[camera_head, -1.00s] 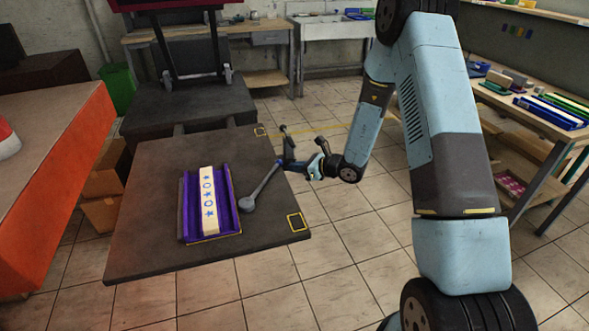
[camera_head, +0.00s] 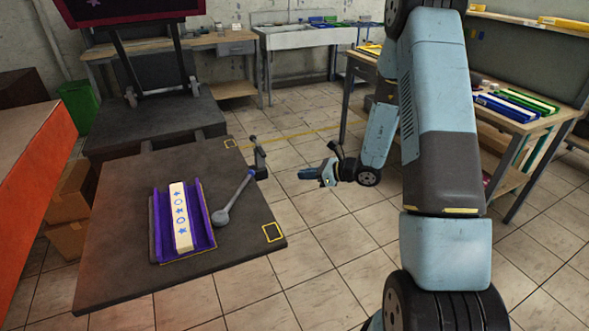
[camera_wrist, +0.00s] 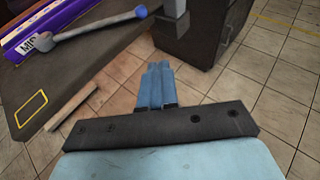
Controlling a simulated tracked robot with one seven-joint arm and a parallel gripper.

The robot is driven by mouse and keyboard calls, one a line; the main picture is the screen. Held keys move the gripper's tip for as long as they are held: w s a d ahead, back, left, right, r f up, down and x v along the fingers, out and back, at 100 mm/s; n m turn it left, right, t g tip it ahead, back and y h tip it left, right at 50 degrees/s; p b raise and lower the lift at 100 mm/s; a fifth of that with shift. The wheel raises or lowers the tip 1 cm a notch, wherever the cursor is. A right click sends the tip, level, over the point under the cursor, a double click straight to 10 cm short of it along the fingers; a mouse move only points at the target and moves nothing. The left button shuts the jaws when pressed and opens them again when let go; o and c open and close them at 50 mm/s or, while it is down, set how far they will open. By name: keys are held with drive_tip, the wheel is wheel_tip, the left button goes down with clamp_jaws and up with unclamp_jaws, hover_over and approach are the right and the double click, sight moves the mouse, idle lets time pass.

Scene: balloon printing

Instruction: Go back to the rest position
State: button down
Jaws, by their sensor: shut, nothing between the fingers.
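My gripper (camera_head: 303,174) is in the air to the right of the dark table (camera_head: 110,262) in the head view, over the tiled floor. Its fingers are together and empty; they also show shut in the wrist view (camera_wrist: 161,68). It is apart from the table and everything on it. My light blue arm folds down to it from the right side of the head view.
A purple holder (camera_head: 204,222) with a cream block (camera_head: 181,215) lies on the table. A workbench (camera_head: 505,124) with coloured trays is behind my arm. Floor (camera_head: 310,255) is clear between.

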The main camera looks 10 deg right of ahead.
drive_tip(key=s+a+r+n+g+h, duration=0.1)
drive_tip(key=s+r+n+g, duration=0.2)
drive_tip(key=s+r+n, duration=0.55)
drive_tip(key=s+a+r+n+g+h, duration=0.1)
drive_tip(key=s+a+r+n+g, duration=0.25)
drive_tip(key=r, duration=0.75)
drive_tip(key=s+d+r+n+t+h, duration=0.2)
drive_tip(key=s+d+r+n+h, duration=0.3)
drive_tip(key=s, duration=0.5)
drive_tip(key=s+d+r+n+t+h, duration=0.3)
drive_tip(key=s+d+r+n+h, duration=0.2)
drive_tip(key=s+d+r, duration=0.3)
drive_tip(key=shift+s+d+r+n, duration=0.45)
drive_tip(key=shift+s+n, duration=0.45)
drive_tip(key=shift+s, duration=0.2)
